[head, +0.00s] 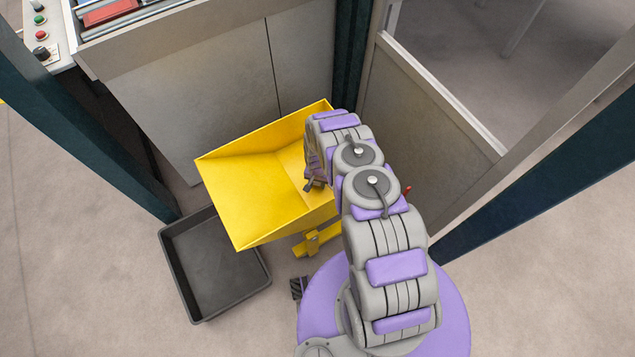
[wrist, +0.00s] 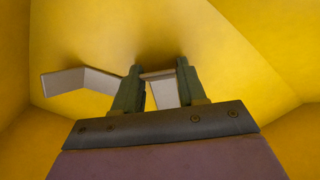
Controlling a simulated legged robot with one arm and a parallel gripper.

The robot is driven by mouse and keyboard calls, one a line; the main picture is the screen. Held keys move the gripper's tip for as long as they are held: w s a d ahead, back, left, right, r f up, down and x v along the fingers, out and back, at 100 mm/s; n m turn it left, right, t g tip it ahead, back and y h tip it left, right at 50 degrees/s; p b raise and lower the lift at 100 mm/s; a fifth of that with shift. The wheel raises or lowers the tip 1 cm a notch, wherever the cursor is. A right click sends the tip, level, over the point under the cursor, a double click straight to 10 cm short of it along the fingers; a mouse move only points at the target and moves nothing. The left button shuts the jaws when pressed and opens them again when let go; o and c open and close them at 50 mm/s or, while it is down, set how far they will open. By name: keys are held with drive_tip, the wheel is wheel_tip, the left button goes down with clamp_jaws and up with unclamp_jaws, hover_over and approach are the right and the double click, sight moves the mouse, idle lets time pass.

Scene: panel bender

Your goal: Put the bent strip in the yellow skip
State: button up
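The yellow skip (head: 253,195) stands below the machine in the head view, its wide tray open upward. My gripper (head: 312,182) is inside its right part, mostly hidden by my arm. In the wrist view, yellow walls surround my gripper (wrist: 158,80). Another pale, chevron-shaped piece (wrist: 82,80) shows left of the fingers against the yellow. I cannot tell whether it touches the skip or joins the held piece behind the left finger.
A dark grey tray (head: 213,265) lies on the floor left of the skip. The machine's grey front (head: 205,85) rises behind it, with a control panel (head: 40,35) at top left. Dark posts (head: 85,125) and a grey panel (head: 425,125) flank the space.

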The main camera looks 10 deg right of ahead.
drive_tip(key=shift+o, duration=0.9)
wheel_tip(320, 180, up, 31)
drive_tip(key=n+p, duration=0.1)
drive_tip(key=p, duration=0.2)
drive_tip(key=s+r+n, duration=0.1)
drive_tip(key=s+r, duration=0.3)
drive_tip(key=r, duration=0.5)
drive_tip(key=s+r+n, duration=0.1)
drive_tip(key=s+r, duration=0.3)
drive_tip(key=r, duration=0.5)
drive_tip(key=s+r+n+g, duration=0.1)
drive_tip(key=s+r, duration=1.2)
drive_tip(key=s, duration=0.1)
drive_tip(key=s+r+n, duration=0.1)
drive_tip(key=s+r, duration=0.3)
drive_tip(key=s, duration=1.2)
drive_tip(key=shift+s+d+r+n+g, duration=0.2)
drive_tip(key=shift+s+d+n+g, duration=0.1)
drive_tip(key=shift+g, duration=0.1)
